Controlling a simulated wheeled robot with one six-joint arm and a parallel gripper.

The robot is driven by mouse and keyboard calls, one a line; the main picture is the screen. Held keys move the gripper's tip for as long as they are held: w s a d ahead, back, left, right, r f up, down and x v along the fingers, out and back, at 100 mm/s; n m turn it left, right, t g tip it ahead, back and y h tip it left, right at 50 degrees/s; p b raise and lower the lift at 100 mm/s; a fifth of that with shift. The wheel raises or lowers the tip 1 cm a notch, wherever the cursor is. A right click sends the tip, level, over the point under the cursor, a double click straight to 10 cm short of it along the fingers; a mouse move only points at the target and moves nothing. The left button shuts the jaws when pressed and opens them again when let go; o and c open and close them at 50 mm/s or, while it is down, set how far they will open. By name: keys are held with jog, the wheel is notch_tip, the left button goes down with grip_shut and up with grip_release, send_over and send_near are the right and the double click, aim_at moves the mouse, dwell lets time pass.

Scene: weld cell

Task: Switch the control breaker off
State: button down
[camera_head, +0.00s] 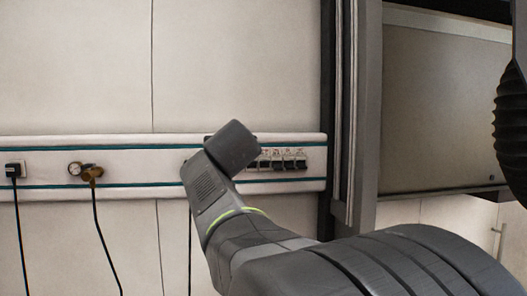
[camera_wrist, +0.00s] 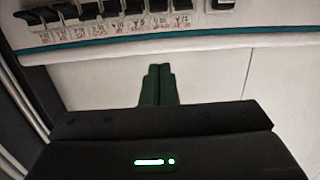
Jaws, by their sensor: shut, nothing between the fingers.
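A row of breakers (camera_head: 282,164) with black levers sits in the white wall rail, right of my arm in the head view. In the wrist view the breaker row (camera_wrist: 100,14) runs along the top left edge, partly cut off. Small labels by the levers appear upside down there; I cannot tell which one is the control breaker, nor the lever positions for sure. My gripper (camera_wrist: 158,70) shows in the wrist view with its dark fingers together and empty. Its tips lie in front of plain wall panel, just beyond the rail's teal stripe from the breakers. The head view hides it behind my arm.
The white rail (camera_head: 130,161) with teal stripes runs along the wall. A socket with a black plug (camera_head: 13,170) and a gauge with a brass fitting and hose (camera_head: 92,173) sit at left. A dark frame post (camera_head: 328,100) stands right of the breakers.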

jog(key=shift+r, duration=0.35)
jog(key=shift+a, duration=0.1)
jog(key=w+a+f, duration=0.3)
jog(key=w+f, duration=0.1)
jog(key=w, duration=0.6)
jog(key=shift+f, duration=0.4)
jog(key=shift+w+f+t+b, duration=0.1)
jog(key=shift+f+t+b, duration=0.25)
jog(key=shift+b, duration=0.75)
